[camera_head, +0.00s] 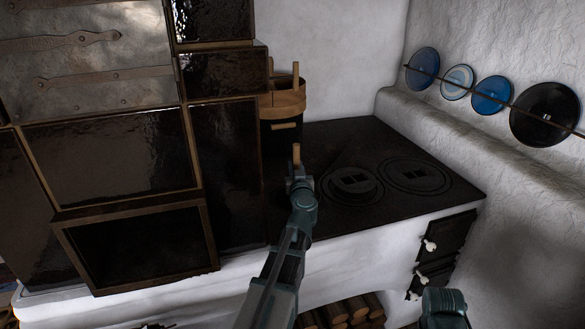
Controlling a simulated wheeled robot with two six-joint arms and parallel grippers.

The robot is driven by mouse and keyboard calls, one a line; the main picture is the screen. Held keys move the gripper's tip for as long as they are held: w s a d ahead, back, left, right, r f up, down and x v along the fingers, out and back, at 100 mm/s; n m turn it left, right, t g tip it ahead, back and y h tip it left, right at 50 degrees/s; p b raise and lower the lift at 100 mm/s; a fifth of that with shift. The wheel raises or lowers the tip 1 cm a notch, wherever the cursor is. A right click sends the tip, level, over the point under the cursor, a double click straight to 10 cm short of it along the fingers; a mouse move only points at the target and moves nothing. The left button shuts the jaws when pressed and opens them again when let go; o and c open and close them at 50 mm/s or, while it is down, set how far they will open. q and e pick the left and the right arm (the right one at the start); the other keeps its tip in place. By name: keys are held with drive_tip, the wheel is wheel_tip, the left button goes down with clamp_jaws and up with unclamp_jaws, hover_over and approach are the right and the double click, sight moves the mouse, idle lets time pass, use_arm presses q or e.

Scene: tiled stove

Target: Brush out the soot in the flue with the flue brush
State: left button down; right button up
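My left gripper (298,172) is over the left part of the black stove top, in front of a dark, wood-banded tub. A short upright wooden handle (296,153) shows right at its fingertips. I cannot tell whether the fingers grip it, and I see no bristles on it. The flue brush cannot be made out for certain. A square, wood-framed opening (62,252) in the tiled stove, lower left, is dark inside; no soot can be made out. My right arm shows only as a joint at the bottom right; its gripper is out of view.
The dark tub with a wooden band (283,103) stands at the back of the stove top (340,140), against the tiles. Round cooking plates (415,176) lie to the right. Blue plates (490,95) hang on the right wall. Firewood (350,310) is stacked below.

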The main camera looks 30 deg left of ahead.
use_arm(q)
drive_tip(key=shift+w, duration=0.1)
drive_tip(key=shift+w+d, duration=0.25)
drive_tip(key=shift+w, duration=0.35)
drive_tip(key=shift+w, duration=0.1)
drive_tip(key=shift+w+a, duration=0.35)
drive_tip(key=shift+w, duration=0.3)
drive_tip(key=shift+w+d, duration=0.5)
drive_tip(key=shift+a, duration=0.15)
